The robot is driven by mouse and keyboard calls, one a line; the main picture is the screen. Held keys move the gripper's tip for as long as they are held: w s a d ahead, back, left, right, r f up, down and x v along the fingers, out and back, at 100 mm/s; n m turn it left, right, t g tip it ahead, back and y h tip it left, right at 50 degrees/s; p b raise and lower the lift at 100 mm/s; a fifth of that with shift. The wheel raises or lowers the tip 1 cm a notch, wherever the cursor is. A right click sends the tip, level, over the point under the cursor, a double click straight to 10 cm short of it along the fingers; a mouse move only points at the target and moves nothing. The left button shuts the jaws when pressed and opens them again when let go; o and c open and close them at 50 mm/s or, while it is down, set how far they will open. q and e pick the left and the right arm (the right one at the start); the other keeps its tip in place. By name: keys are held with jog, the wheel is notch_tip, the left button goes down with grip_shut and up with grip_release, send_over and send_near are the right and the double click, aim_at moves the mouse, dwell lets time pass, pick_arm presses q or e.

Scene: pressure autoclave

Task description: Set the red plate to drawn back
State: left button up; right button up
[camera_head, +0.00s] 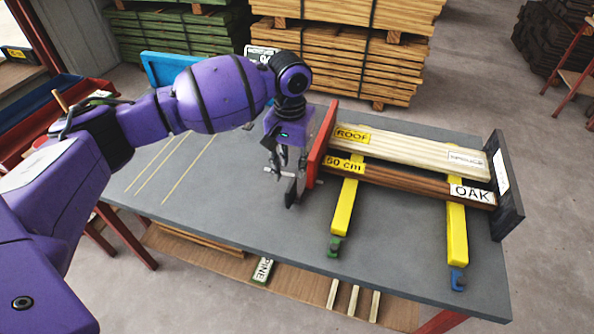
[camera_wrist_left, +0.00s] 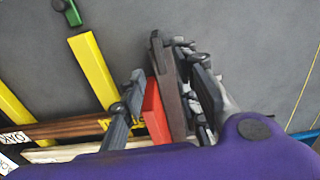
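The red plate (camera_head: 321,147) stands upright at the left end of the boards on the grey bench. A dark upright bracket (camera_head: 291,192) and a metal crossbar handle (camera_head: 280,173) are on its left side. My left gripper (camera_head: 288,163) points down over the handle and bracket, close to the red plate. In the left wrist view, its fingers (camera_wrist_left: 168,98) are spread apart, with the red plate (camera_wrist_left: 155,112) and the dark bracket (camera_wrist_left: 171,85) appearing between them. Contact with the handle cannot be made out. My right gripper is in neither view.
A pale board (camera_head: 410,150) and a brown board (camera_head: 405,182) lie across two yellow bars (camera_head: 343,207) (camera_head: 456,232). A dark end plate (camera_head: 507,187) stands at their right. Timber stacks (camera_head: 340,60) stand behind.

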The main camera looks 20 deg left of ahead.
aim_at(291, 185)
pick_arm(q)
jog(key=shift+w+f, duration=0.15)
jog(key=shift+f, duration=0.3)
jog(key=f, duration=0.1)
jog(key=s+f, duration=0.1)
jog(key=f, duration=0.1)
jog(key=shift+s+f, duration=0.15)
jog(key=shift+s, duration=0.05)
jog(key=shift+w+f, duration=0.2)
jog(key=shift+f, duration=1.35)
jog(key=shift+f+b, duration=0.15)
jog(key=shift+b, duration=0.15)
grip_shut()
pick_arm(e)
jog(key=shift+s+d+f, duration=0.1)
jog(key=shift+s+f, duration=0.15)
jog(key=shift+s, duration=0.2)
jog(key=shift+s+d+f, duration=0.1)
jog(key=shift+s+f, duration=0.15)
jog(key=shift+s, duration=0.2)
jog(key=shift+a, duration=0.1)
